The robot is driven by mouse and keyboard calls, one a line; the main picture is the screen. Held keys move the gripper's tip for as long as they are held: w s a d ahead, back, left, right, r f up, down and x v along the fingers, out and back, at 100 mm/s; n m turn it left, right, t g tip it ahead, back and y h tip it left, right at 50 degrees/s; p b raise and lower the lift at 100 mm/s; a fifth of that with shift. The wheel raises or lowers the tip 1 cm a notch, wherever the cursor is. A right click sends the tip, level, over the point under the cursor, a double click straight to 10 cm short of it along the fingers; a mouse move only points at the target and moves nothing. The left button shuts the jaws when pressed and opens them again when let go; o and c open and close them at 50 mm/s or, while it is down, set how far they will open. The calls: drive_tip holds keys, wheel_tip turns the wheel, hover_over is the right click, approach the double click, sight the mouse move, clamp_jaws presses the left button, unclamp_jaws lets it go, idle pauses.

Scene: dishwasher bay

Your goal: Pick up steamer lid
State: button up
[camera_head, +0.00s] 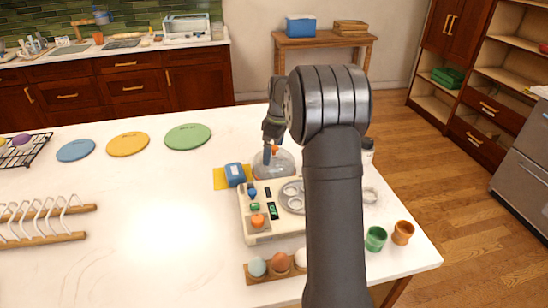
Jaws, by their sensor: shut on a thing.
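The steamer lid (272,166) is a clear, domed lid with an orange knob on top. It sits toward the middle right of the white table, just behind the egg cooker tray, partly hidden by my arm. My gripper (270,148) points down over the lid and its fingertips are at the orange knob. It is shut on the knob. The lid's right side is partly covered by my arm, and whether it is raised off the surface I cannot tell.
A cream tray (244,216) with round cups stands in front of the lid. A blue box (235,174) on a yellow cloth is to its left. An egg rack (262,279), green cup (375,238) and orange cup (402,232) are near the front.

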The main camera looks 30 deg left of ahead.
drive_tip(key=shift+r, duration=0.4)
drive_tip(key=shift+c, duration=0.8)
drive_tip(key=r, duration=0.3)
drive_tip(key=shift+w+d+r, duration=0.15)
drive_tip(key=shift+d+r, duration=0.2)
drive_tip(key=shift+d, duration=0.05)
drive_tip(key=w+d+r, duration=0.2)
drive_tip(key=d+r, duration=0.4)
drive_tip(key=d, duration=0.4)
drive_tip(key=s+d+r, duration=0.1)
drive_tip(key=s+d, duration=0.2)
drive_tip(key=s, duration=0.3)
drive_tip(key=s+d+r, duration=0.2)
drive_tip(key=s, duration=0.5)
wheel_tip(320, 180, down, 7)
drive_tip(key=shift+w+d, duration=0.15)
idle(0.4)
drive_tip(key=o, duration=1.1)
